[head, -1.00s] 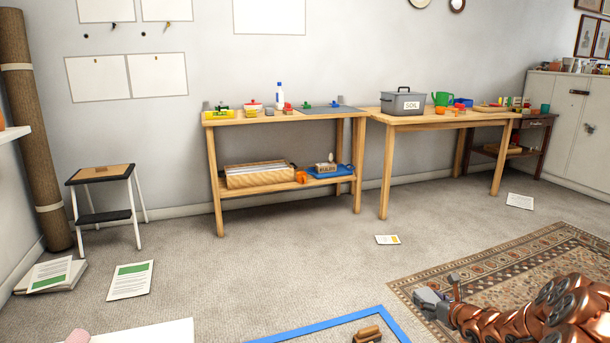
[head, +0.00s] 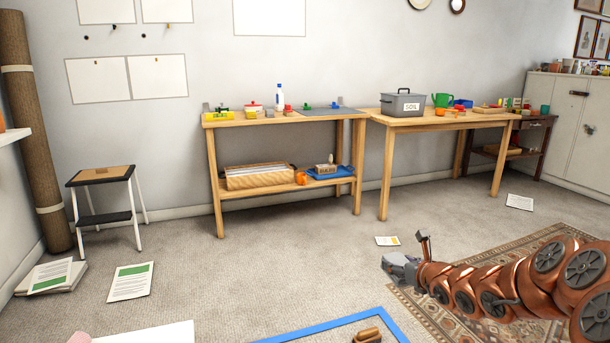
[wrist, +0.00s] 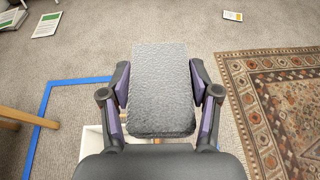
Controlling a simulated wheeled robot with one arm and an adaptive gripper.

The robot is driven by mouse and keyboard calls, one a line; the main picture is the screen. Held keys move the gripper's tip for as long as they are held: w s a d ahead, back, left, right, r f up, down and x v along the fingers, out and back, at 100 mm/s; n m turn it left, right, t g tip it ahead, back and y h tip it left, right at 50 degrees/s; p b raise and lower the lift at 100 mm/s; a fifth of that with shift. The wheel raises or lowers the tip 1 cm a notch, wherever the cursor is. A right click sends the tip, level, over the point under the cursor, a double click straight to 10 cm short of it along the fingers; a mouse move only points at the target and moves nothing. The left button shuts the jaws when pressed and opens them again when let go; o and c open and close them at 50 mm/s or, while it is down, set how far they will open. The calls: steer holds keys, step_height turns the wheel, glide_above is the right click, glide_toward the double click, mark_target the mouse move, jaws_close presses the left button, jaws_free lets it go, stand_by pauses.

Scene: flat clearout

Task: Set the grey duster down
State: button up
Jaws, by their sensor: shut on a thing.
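The grey duster (wrist: 163,90) is a rough, dark grey block held between the two fingers of my gripper (wrist: 163,92) in the wrist view. The fingers press on its left and right sides. In the head view my gripper (head: 400,264) is at the lower right, out over the carpet near the rug's left corner. The duster is hard to make out there.
A blue outline (head: 335,325) lies on the carpet with a brown object (head: 367,335) inside. In the wrist view, a white box-like thing (wrist: 92,145) is partly hidden below the duster. A patterned rug (head: 430,318), a workbench (head: 285,119) and a table (head: 440,121) stand around open carpet.

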steer(key=s+a+r, duration=0.6)
steer(key=a+r, duration=0.1)
steer(key=r, duration=0.1)
step_height(320, 180, up, 38)
steer(key=p, duration=3.8)
steer(key=shift+w+p, duration=0.25)
steer(key=shift+p, duration=0.05)
steer(key=shift+d+f, duration=0.1)
steer(key=shift+f, duration=0.05)
